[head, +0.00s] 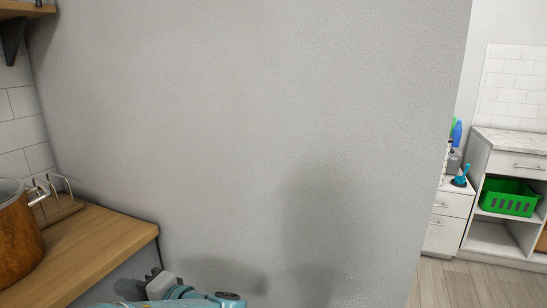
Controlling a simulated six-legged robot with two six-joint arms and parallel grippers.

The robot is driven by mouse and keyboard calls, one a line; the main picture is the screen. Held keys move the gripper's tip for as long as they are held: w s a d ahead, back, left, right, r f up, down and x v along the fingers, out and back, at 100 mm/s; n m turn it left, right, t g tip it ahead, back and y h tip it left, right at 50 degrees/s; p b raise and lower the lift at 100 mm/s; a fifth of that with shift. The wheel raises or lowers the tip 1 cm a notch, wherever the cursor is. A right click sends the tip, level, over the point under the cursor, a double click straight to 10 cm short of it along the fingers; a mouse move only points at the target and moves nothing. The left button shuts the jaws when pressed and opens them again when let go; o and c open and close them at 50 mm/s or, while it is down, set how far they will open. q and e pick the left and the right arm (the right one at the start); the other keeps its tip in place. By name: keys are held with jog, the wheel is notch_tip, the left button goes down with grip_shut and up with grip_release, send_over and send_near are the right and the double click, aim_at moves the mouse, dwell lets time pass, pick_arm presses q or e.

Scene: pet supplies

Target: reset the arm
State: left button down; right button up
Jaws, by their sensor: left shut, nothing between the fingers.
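My left gripper (143,283) shows at the bottom of the head view, with dark fingers and a light grey body. Its fingers are shut with nothing between them. It is in front of the grey wall, close to the right end of the wooden counter; I cannot tell whether it touches anything. Part of my teal arm shows beside it along the bottom edge. My right gripper is not in view.
A wooden counter (105,245) at left holds a brown pot (15,245) and a small wire rack (55,200). A grey wall (270,130) fills the middle. At right are a white cabinet (510,165) with a green basket (508,197) and open floor (460,285).

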pick_arm(q)
jog(key=s+d+f+m+g+h+p, duration=0.1)
jog(key=s+f+m+g+h+p, duration=0.3)
jog(key=f, duration=0.7)
jog(key=s+d+f+g+h, duration=0.2)
jog(key=s+f+h, duration=0.35)
jog(key=f, duration=0.65)
jog(key=s+d+f+n+h+p, duration=0.7)
jog(key=s+d+n+h, duration=0.3)
jog(key=s+d, duration=0.1)
jog(key=shift+s+d+f+n+t, duration=0.3)
jog(key=shift+s+f+t, duration=0.1)
jog(key=shift+s, duration=0.4)
jog(key=shift+h, duration=0.25)
